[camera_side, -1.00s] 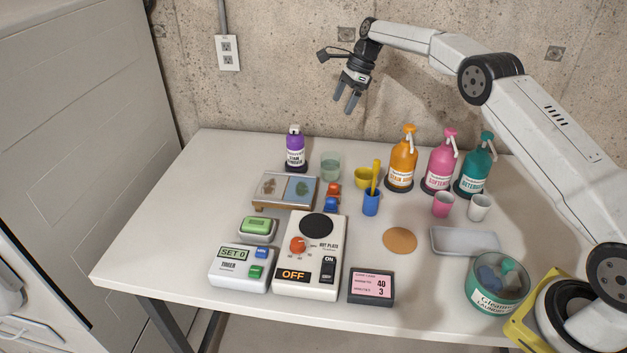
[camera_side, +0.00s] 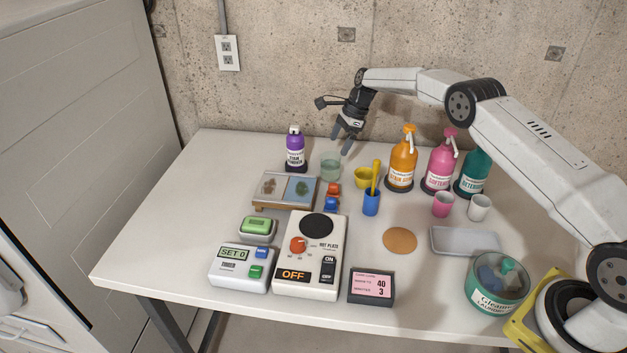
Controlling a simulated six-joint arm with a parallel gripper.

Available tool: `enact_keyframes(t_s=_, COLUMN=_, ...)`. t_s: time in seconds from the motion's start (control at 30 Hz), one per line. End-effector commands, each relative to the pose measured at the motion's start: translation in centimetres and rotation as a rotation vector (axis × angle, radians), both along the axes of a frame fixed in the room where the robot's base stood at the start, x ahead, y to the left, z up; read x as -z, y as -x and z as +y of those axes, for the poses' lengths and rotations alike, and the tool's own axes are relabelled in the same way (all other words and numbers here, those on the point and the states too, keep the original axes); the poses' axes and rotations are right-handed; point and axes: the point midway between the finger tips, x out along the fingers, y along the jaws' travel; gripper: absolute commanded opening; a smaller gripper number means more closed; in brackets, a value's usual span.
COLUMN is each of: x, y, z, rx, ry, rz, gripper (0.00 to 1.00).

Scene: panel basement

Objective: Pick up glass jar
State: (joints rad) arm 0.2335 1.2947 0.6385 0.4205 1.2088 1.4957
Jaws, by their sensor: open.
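The glass jar (camera_side: 330,167) is a small, greenish, see-through vessel. It stands upright near the back of the white table, between the purple bottle and the yellow cup. My gripper (camera_side: 340,144) is open and points down, just above and slightly right of the jar in the picture. Its fingertips are close to the jar's rim; I cannot tell from this one view how far they are from it in depth. Nothing is between the fingers.
A purple bottle (camera_side: 295,150) stands left of the jar, and a yellow cup (camera_side: 363,178) stands close on its right. An orange pump bottle (camera_side: 402,160) is farther right. A board with two stained swatches (camera_side: 286,190) lies in front. The left of the table (camera_side: 180,200) is clear.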

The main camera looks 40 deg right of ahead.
Motion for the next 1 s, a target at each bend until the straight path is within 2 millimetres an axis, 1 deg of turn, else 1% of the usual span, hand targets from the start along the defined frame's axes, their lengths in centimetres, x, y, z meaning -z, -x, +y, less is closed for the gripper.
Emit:
enact_keyframes(t_s=0.13, x=1.1, y=-0.1, z=0.5, rx=0.0, ry=0.0, rz=0.0, gripper=1.0)
enact_keyframes(t_s=0.47, x=1.7, y=-0.2, z=0.8, rx=0.0, ry=0.0, rz=0.0, gripper=1.0)
enact_keyframes(t_s=0.57, x=2.4, y=-0.2, z=1.2, rx=0.0, ry=0.0, rz=0.001, gripper=1.0)
enact_keyframes(t_s=0.8, x=4.9, y=-0.5, z=2.3, rx=0.0, ry=0.0, rz=0.0, gripper=1.0)
enact_keyframes(t_s=1.0, x=5.9, y=-0.6, z=2.7, rx=0.001, ry=0.001, rz=0.0, gripper=1.0)
